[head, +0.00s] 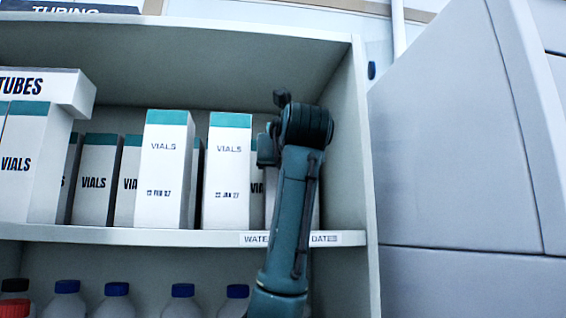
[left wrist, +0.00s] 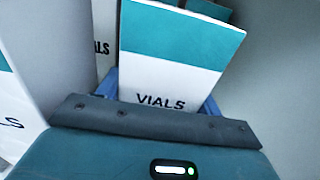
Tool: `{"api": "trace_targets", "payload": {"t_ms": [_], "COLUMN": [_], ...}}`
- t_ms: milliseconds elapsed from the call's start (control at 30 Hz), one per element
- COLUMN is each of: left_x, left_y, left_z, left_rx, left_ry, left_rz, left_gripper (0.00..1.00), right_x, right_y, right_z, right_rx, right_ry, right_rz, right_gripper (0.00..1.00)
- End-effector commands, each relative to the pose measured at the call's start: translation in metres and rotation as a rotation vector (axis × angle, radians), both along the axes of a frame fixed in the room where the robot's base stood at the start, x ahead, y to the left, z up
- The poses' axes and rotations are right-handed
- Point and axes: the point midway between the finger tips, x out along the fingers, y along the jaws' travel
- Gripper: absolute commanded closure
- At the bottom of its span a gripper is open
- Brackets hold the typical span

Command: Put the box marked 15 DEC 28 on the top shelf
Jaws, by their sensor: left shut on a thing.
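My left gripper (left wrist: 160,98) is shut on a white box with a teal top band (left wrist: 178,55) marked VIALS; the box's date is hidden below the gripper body. In the head view my left arm stands in front of the shelf's right end, its fingers hidden behind the wrist. Only slivers of a white box (head: 316,212) show behind the arm. Two front VIALS boxes (head: 165,170) and (head: 227,172) carry dates that seem to read FEB 27 and JAN 27. No 15 DEC 28 mark is readable. My right gripper is not in view.
More VIALS boxes (head: 97,180) stand behind and to the left on this shelf board (head: 120,236). A TUBES box (head: 70,90) lies atop boxes at left. Bottles (head: 117,300) fill the shelf below. The shelf's right side wall (head: 345,150) is close to my arm.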

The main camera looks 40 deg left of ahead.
Motion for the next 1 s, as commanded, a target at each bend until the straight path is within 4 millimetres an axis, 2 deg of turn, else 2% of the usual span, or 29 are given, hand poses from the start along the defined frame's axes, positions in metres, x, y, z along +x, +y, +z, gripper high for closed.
{"api": "trace_targets", "payload": {"t_ms": [33,67,300,633,667,833,1000], "left_x": [0.000,0.000,0.000,0.000,-0.002,-0.022,-0.046], "left_y": [0.000,0.000,0.000,0.000,-0.003,-0.026,-0.057], "left_z": [-0.003,-0.002,-0.002,0.004,0.002,-0.001,0.000], "left_rx": [0.002,0.000,0.000,0.000,0.001,0.003,0.002], "left_ry": [-0.001,0.000,0.000,0.000,-0.001,-0.004,-0.004], "left_rz": [0.001,0.000,0.000,0.000,0.000,0.001,-0.002], "left_gripper": [0.63,0.33,0.13,0.13,0.13,0.13,0.13], "right_x": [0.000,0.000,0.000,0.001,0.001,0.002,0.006], "right_y": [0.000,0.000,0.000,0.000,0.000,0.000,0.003], "right_z": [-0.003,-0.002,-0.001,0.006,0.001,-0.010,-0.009], "right_rx": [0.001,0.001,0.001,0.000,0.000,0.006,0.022], "right_ry": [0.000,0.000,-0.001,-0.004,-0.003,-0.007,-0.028], "right_rz": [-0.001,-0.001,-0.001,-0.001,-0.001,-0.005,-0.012], "right_gripper": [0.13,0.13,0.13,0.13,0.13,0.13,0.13]}}
